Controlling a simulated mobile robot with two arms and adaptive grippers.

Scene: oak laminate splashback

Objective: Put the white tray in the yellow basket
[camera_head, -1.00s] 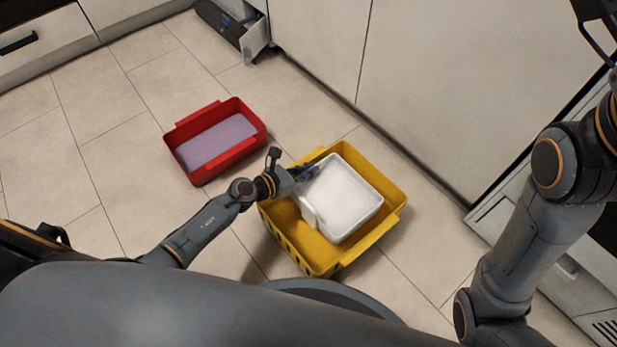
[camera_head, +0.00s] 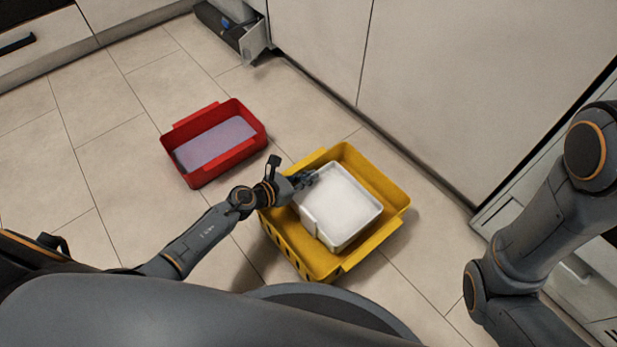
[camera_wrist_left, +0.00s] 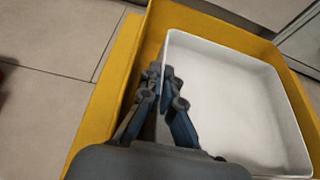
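The white tray (camera_head: 345,205) is inside the yellow basket (camera_head: 375,172), within its walls in the head view. It also shows in the wrist view (camera_wrist_left: 240,100), beside the yellow basket wall (camera_wrist_left: 108,95). My left gripper (camera_head: 309,179) is at the tray's upper-left edge. In the wrist view its fingers (camera_wrist_left: 162,72) are close together, one on each side of the tray's wall, and look closed on it. The tray's underside is hidden, so I cannot tell whether it touches the basket floor. My right gripper is out of view; only its arm shows.
A red basket (camera_head: 178,130) with a lilac block (camera_head: 216,142) stands on the tiled floor to the left. Cabinet fronts (camera_head: 450,90) rise close behind the yellow basket. An open drawer-like unit (camera_head: 250,42) is at the top. Floor is clear at left.

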